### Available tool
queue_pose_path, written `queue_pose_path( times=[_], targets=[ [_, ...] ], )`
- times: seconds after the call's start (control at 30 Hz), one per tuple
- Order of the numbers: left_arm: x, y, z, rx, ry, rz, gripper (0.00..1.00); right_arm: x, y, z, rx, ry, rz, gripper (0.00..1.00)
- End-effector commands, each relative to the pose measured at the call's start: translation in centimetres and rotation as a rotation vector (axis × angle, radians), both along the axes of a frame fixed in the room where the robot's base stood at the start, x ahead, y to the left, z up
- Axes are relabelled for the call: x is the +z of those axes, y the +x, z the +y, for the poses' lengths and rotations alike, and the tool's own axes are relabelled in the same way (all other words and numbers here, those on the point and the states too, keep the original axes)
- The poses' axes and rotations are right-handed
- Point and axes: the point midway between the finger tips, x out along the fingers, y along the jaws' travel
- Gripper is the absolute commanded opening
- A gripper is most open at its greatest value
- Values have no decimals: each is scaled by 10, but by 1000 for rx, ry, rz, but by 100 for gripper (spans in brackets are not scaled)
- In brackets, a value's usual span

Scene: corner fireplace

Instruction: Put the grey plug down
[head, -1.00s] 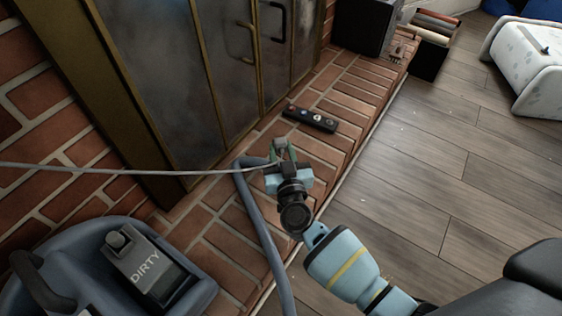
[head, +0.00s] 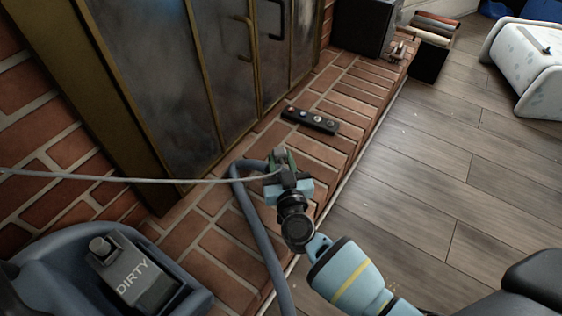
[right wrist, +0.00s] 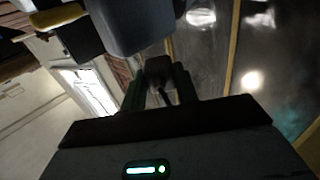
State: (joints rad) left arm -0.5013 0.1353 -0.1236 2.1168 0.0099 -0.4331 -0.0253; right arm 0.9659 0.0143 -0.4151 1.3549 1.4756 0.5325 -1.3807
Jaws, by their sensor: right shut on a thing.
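The grey plug (head: 281,153) is between the fingertips of my right gripper (head: 282,162), above the brick hearth (head: 205,225). My right gripper is shut on it. A thin grey cord (head: 130,180) runs from the plug to the left edge of the head view. In the right wrist view the plug (right wrist: 158,68) shows dark between the two green fingers (right wrist: 159,92). I cannot tell whether the plug touches the bricks. My left gripper is not in view.
A black power strip (head: 310,119) lies on the hearth just beyond my gripper. A blue-grey hose (head: 262,235) passes beside it. A vacuum with a "DIRTY" tank (head: 135,275) is at lower left. Metal fireplace doors (head: 170,80) stand behind.

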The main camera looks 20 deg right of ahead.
Motion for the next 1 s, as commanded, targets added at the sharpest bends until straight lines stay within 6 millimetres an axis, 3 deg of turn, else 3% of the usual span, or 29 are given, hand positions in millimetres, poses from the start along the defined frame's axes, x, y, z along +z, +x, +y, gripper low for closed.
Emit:
queue_pose_path(
  times=[0.6,0.63,0.7,0.77,1.0],
  targets=[
    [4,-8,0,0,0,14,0,-11,0,0,0,1,-1,0],
    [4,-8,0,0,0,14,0,-12,0,0,0,1,0,34],
    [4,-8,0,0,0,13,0,-12,0,0,0,1,0,43],
    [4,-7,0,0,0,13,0,-12,0,0,0,1,0,51],
    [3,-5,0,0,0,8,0,-12,0,0,0,1,0,52]
  ],
)
